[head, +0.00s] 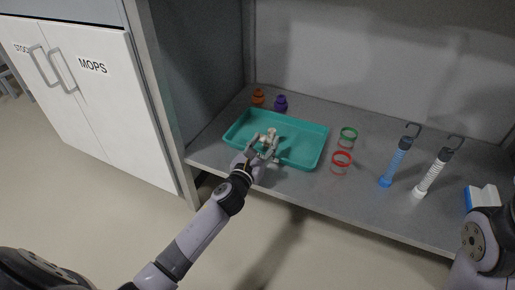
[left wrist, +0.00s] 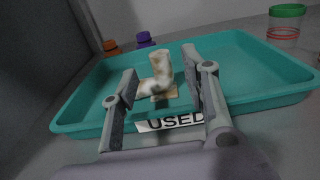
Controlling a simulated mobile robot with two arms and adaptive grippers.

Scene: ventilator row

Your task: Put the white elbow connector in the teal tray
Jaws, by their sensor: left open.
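The elbow connector (left wrist: 157,78) is off-white with brownish patches. In the left wrist view it shows between the fingers of my left gripper (left wrist: 160,85), against the teal tray (left wrist: 255,98). The fingers are spread, with visible space on both sides of the connector. In the head view my left gripper (head: 264,148) is over the near side of the tray (head: 312,150), and the pale connector (head: 271,133) shows just beyond the fingertips. I cannot tell whether it rests on the tray floor. My right gripper is not in view.
A "USED" label (left wrist: 175,122) is on the tray's near side. Orange (head: 258,97) and purple (head: 280,103) items stand behind the tray. A cabinet wall (head: 165,90) bounds the left.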

